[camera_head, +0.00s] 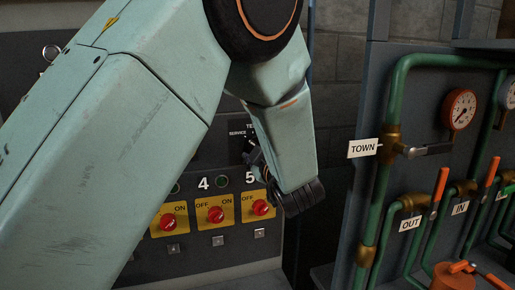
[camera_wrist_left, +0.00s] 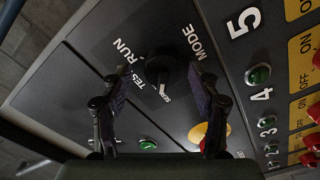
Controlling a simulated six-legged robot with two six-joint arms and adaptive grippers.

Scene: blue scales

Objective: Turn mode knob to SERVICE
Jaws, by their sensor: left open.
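The mode knob (camera_wrist_left: 164,78) is black and round on a dark panel, under the word MODE in the left wrist view. RUN and TEST are printed beside it, and a small partly legible label starting "SE" lies by its white mark. My left gripper (camera_wrist_left: 160,88) is open, one finger on each side of the knob in this view; I cannot tell whether they touch it. In the head view the left gripper (camera_head: 254,158) is at the panel below the SERVICE label (camera_head: 238,133), and the knob is hidden there. My right gripper is not in view.
Red switches on yellow plates (camera_head: 216,214) line the panel below the gripper. A yellow-based button (camera_wrist_left: 198,132) and a green lamp (camera_wrist_left: 148,144) are near the fingers. Green pipes (camera_head: 387,170) with valves and gauges stand at right.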

